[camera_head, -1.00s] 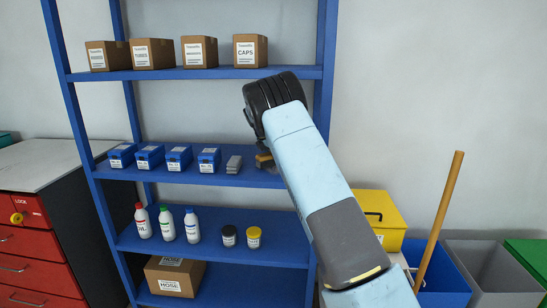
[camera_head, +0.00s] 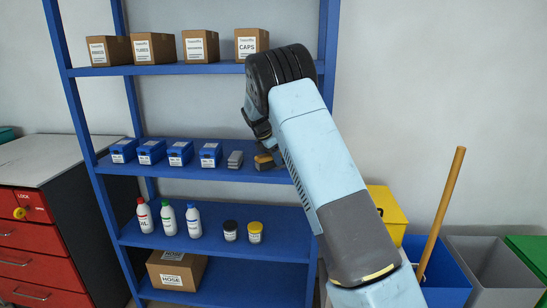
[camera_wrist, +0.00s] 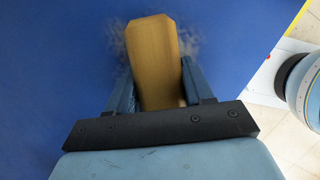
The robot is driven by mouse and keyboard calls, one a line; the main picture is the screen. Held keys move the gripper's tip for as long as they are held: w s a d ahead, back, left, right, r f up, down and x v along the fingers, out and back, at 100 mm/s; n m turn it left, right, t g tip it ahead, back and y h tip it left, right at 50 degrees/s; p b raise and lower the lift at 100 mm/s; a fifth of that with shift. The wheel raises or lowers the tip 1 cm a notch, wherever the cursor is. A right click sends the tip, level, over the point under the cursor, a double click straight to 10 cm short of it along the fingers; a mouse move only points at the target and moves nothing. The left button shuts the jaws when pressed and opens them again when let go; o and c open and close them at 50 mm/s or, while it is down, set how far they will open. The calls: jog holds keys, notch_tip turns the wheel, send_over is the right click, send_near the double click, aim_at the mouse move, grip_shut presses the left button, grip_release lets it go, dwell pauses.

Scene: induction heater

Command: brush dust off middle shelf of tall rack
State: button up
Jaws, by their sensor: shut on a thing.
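The tall blue rack's middle shelf (camera_head: 205,172) holds several blue bins. My gripper (camera_head: 262,146) is over its right part, partly hidden by my arm in the head view. In the wrist view my gripper (camera_wrist: 156,78) is shut on a brush with a tan wooden body (camera_wrist: 153,50). The brush (camera_head: 265,161) is at the shelf surface; its bristles are hidden beneath, so I cannot tell how firmly they touch. A grey dust patch (camera_wrist: 190,42) shows on the blue surface on both sides of the brush.
Cartons (camera_head: 200,47) stand on the shelf above; bottles (camera_head: 193,221) and jars (camera_head: 254,232) stand below. A rack post (camera_head: 327,60) is close to my arm.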

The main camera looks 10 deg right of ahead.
aim_at(280, 170)
jog(key=shift+s+a, duration=0.25)
jog(key=shift+s, duration=0.55)
jog(key=shift+s+a, duration=0.25)
jog(key=shift+s, duration=0.55)
jog(key=shift+s+a, duration=0.25)
jog(key=shift+s, duration=0.55)
jog(key=shift+s+d+f, duration=0.1)
jog(key=shift+s+d, duration=0.2)
jog(key=shift+d, duration=0.6)
jog(key=shift+w+d, duration=0.4)
jog(key=shift+w, duration=0.8)
jog(key=shift+w+d, duration=0.4)
jog(key=shift+w, duration=0.75)
jog(key=shift+w+d, duration=0.4)
jog(key=shift+w, duration=0.8)
jog(key=shift+w+d+f, duration=0.1)
jog(key=shift+w+d, duration=0.1)
jog(key=shift+w, duration=0.4)
jog(key=shift+w+d+r, duration=0.1)
jog(key=shift+w+d, duration=0.15)
jog(key=shift+w, duration=0.4)
jog(key=shift+w+d+f, duration=0.1)
jog(key=shift+w+d, duration=0.1)
jog(key=shift+w, duration=0.4)
jog(key=shift+w+d, duration=0.25)
jog(key=shift+w, duration=0.5)
jog(key=shift+w+d, duration=0.2)
jog(key=shift+w, duration=0.5)
jog(key=shift+d, duration=0.1)
